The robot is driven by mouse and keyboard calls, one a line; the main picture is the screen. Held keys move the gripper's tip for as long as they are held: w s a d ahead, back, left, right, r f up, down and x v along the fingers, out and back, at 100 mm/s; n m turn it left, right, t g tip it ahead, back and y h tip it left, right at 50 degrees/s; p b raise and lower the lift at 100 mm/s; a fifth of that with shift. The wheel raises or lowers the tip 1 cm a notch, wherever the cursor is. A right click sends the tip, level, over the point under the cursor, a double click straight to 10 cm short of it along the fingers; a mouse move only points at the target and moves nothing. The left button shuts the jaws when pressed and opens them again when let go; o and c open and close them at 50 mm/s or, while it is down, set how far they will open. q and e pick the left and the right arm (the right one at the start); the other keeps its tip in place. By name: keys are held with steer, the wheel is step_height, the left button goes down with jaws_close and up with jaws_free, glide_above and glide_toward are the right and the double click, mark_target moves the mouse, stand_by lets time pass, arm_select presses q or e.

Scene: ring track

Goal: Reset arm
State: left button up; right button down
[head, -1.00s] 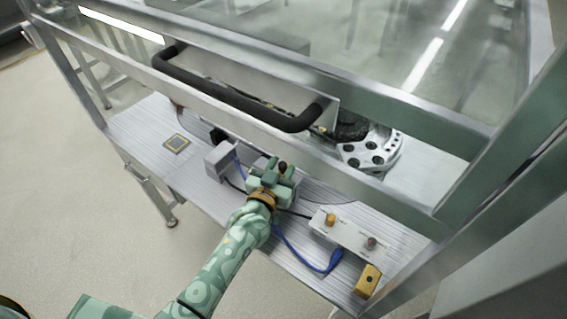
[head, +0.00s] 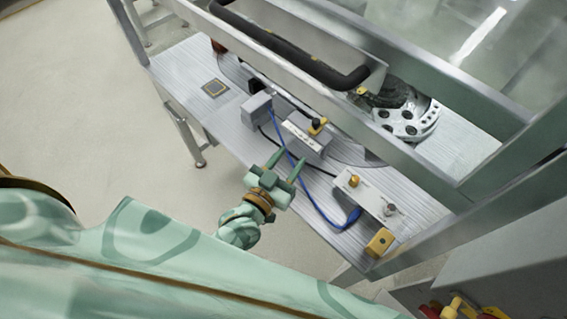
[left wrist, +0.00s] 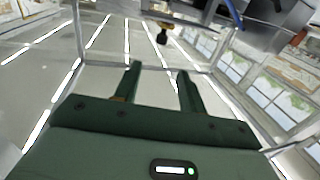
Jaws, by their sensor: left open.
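My left gripper (head: 286,166) is open and empty in the head view. It hangs near the front edge of the metal table (head: 232,122), in front of a small grey box with a yellow knob (head: 309,135). The left wrist view shows the two green fingers (left wrist: 158,82) spread apart with nothing between them. A large green part of my left arm fills the lower left of the head view. My right gripper is not in view.
A grey box (head: 257,108), a control box with a yellow button (head: 368,195), a yellow block (head: 380,242) and a blue cable (head: 314,204) are on the tabletop. Open floor (head: 80,110) lies left.

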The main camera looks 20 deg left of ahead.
arm_select(q)
steer(key=shift+s+a, duration=0.15)
steer(key=shift+s, duration=0.8)
